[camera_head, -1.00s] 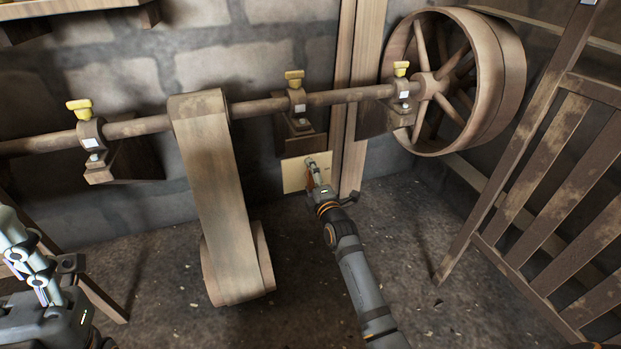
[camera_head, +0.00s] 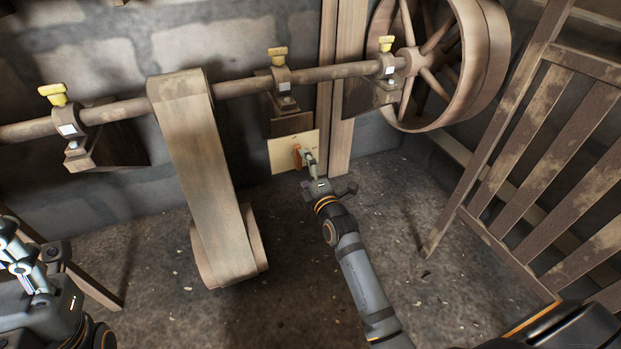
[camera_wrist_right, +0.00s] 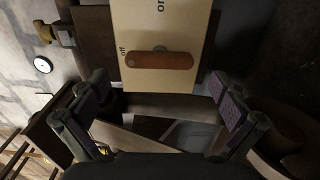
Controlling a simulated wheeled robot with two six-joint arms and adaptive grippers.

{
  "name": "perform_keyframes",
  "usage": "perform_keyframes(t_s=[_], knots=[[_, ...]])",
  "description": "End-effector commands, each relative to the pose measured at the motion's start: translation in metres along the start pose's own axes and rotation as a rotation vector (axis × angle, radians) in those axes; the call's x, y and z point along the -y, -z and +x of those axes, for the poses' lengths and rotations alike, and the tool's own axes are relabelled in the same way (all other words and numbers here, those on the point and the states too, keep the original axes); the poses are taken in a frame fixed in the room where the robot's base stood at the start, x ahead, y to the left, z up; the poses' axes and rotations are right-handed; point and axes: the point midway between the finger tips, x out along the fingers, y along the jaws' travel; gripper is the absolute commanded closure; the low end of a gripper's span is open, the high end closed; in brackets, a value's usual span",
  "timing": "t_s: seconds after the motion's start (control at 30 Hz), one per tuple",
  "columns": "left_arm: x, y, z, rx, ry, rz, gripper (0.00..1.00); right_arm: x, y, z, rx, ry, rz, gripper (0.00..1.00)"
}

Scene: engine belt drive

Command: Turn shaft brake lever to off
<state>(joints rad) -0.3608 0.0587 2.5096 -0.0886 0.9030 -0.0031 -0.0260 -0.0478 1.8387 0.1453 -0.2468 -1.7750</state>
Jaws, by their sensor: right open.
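The shaft brake lever (camera_head: 298,155) is a small orange-brown bar on a pale yellow plate (camera_head: 281,159) low on the wall, below the shaft. In the right wrist view the lever (camera_wrist_right: 160,61) lies crosswise on the plate (camera_wrist_right: 184,20), its left end close to the word "off". The word "on" is near the plate's top edge. My right gripper (camera_head: 309,160) is in front of the plate, just right of the lever. In the wrist view its fingers (camera_wrist_right: 160,103) are wide apart and empty, below the lever. My left gripper (camera_head: 18,255) is at the left edge, far from the plate; its jaws are unclear.
A wooden shaft (camera_head: 240,87) with yellow-topped bearings runs along the wall above the plate. A wide belt (camera_head: 205,170) hangs to the left. A large wheel (camera_head: 482,65) and a slatted wooden gate (camera_head: 545,150) stand to the right. The floor below the plate looks clear.

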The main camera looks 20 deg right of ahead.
Motion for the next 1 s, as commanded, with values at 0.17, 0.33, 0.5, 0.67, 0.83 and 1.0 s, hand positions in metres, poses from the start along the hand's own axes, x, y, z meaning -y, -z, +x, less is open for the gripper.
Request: perform_keyframes(t_s=[0.17,0.33,0.5,0.67,0.83,1.0], knots=[[0.0,0.0,0.0,0.0,-0.001,0.0,0.59,0.001,0.0,-0.041,0.0,0.002,0.0,0.0],[0.0,0.0,0.0,0.0,-0.001,0.0,0.59,0.0,0.0,-0.06,0.0,0.001,0.0,0.0],[0.0,0.0,0.0,0.0,-0.001,0.0,0.59,0.0,0.0,-0.064,0.0,0.0,-0.001,0.0],[0.0,0.0,0.0,0.0,-0.001,0.0,0.59,0.0,0.0,-0.064,0.0,0.0,0.0,0.0],[0.0,0.0,0.0,0.0,-0.001,0.0,0.59,0.0,0.0,-0.064,0.0,0.0,0.0,0.0],[0.0,0.0,0.0,0.0,-0.001,0.0,0.59,0.0,0.0,-0.064,0.0,0.0,0.0,0.0]])
